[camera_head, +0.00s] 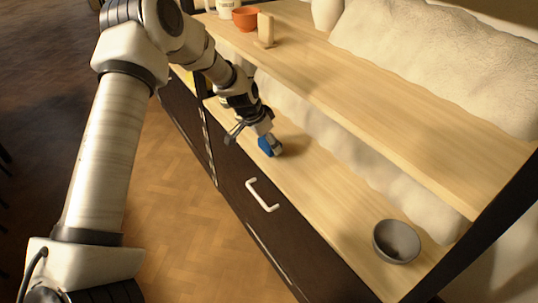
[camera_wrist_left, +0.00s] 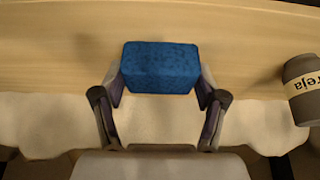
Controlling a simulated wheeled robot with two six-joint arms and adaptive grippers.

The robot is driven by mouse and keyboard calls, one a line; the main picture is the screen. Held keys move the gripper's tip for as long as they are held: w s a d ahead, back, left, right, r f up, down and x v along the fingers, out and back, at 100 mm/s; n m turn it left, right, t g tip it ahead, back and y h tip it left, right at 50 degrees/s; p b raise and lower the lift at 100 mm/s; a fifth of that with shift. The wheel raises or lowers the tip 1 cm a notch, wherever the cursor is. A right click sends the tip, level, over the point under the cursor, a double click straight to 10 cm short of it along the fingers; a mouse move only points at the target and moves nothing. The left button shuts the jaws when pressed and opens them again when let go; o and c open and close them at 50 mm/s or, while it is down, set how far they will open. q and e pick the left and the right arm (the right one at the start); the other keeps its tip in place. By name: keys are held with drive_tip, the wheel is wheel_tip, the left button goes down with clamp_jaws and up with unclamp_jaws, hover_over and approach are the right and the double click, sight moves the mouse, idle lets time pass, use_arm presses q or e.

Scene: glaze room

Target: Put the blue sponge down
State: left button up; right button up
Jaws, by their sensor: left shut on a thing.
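The blue sponge (camera_wrist_left: 160,67) is a speckled blue block between the fingers of my left gripper (camera_wrist_left: 159,88), which is shut on it in the left wrist view. In the head view the sponge (camera_head: 266,146) shows at the tip of my left gripper (camera_head: 270,146), over the lower wooden shelf (camera_head: 330,197) near its front edge. I cannot tell whether the sponge touches the shelf. My right gripper is in neither view.
A grey bowl (camera_head: 397,241) stands at the near right of the lower shelf. The upper shelf (camera_head: 400,113) holds an orange bowl (camera_head: 246,18) and a wooden block (camera_head: 266,30). A grey labelled jar (camera_wrist_left: 303,88) is at the right in the wrist view. The shelf between sponge and grey bowl is clear.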

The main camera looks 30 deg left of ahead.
use_arm(q)
drive_tip(key=shift+f, duration=0.95)
drive_tip(key=shift+r, duration=0.2)
drive_tip(key=shift+c, duration=0.5)
drive_tip(key=shift+f, duration=0.25)
drive_tip(key=o, duration=1.1)
drive_tip(key=shift+r, duration=0.1)
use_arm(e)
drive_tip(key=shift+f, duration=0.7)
use_arm(q)
drive_tip(key=shift+r, duration=0.1)
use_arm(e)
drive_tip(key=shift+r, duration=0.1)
